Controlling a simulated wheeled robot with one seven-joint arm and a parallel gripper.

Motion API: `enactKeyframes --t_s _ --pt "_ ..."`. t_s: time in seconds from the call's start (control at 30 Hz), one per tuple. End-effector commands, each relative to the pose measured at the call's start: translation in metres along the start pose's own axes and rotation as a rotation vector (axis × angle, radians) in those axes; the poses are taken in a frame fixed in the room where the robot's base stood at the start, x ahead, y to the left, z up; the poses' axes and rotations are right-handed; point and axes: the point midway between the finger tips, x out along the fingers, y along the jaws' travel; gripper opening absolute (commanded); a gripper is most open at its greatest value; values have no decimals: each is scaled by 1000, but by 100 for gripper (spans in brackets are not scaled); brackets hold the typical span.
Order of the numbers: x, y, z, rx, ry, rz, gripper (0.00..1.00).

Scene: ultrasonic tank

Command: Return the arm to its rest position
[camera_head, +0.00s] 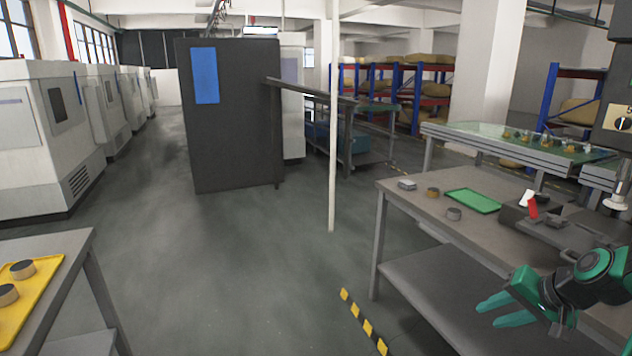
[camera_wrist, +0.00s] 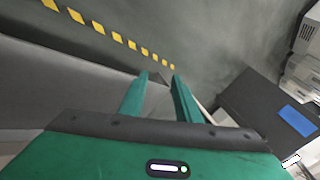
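My gripper (camera_head: 484,312) is at the lower right of the head view, at the end of my green and black arm. Its two green fingers are apart with nothing between them. They lie in front of the grey workbench (camera_head: 412,202) as seen from the head camera. In the wrist view my gripper (camera_wrist: 161,82) also shows two separate fingers, with the floor and a bench edge beyond them.
A yellow tray (camera_head: 42,292) with round parts sits on a left table. A thin white post (camera_head: 332,130) stands mid-floor. The floor between the tables is clear.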

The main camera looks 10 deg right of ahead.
Motion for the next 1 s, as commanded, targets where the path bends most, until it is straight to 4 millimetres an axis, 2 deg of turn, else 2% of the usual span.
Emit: enactKeyframes --t_s 0.03,0.17,0.3,0.5,0.6,0.77,1.0 --pt "-8 -4 12 -55 -33 46 30" --pt "-32 3 43 -152 -125 177 30" --pt "-68 11 72 -218 -205 304 30" --pt "-121 21 109 -250 -294 432 30" --pt "-141 26 124 -245 -327 467 30" --pt "-157 30 136 -233 -357 493 30" --pt "-160 31 138 -229 -362 498 30"
